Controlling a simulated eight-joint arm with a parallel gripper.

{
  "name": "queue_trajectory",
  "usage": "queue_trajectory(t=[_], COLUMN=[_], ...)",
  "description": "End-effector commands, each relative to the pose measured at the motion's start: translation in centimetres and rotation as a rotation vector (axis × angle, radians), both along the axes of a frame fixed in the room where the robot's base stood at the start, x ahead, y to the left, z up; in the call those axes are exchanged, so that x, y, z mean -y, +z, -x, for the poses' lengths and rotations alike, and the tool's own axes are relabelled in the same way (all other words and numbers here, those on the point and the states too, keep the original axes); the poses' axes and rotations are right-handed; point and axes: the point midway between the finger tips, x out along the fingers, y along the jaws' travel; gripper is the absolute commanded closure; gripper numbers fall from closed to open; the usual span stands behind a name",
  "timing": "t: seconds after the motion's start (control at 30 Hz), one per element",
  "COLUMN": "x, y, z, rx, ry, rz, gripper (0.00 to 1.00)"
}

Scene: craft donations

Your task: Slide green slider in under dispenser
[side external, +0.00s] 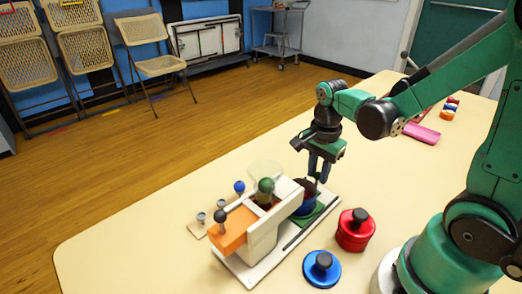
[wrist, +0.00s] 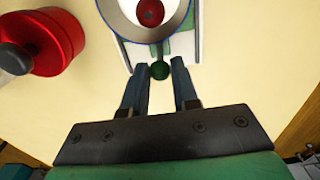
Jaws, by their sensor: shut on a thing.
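The green slider (side external: 322,208) is a flat green plate on a pale base, with a blue bowl (side external: 303,207) standing on it. In the wrist view the slider's green plate (wrist: 182,44) shows below the white bowl with a blue rim (wrist: 126,32), which holds a red ball (wrist: 150,12). My gripper (side external: 319,179) points down at the slider's outer end. In the wrist view its fingers (wrist: 160,82) are shut on the slider's round green knob (wrist: 160,70). The dispenser (side external: 266,236), white with an orange block, stands left of the bowl. Its underside is hidden.
A red canister with a black knob (side external: 354,236) and a blue lid (side external: 321,270) stand in front of the base. The red canister also shows in the wrist view (wrist: 60,45). Pink and small colored items (side external: 422,134) lie further back. The table's left is clear.

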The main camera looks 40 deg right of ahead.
Motion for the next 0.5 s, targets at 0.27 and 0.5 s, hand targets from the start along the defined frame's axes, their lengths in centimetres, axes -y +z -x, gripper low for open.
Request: queue_trajectory(t=[0.27, 0.5], x=[-2.2, -4.1], y=[0.0, 0.0], z=[-0.1, 0.0], rx=[0.002, 0.003], ry=[0.004, 0.003], rz=[-0.001, -0.001], gripper=[1.0, 1.0])
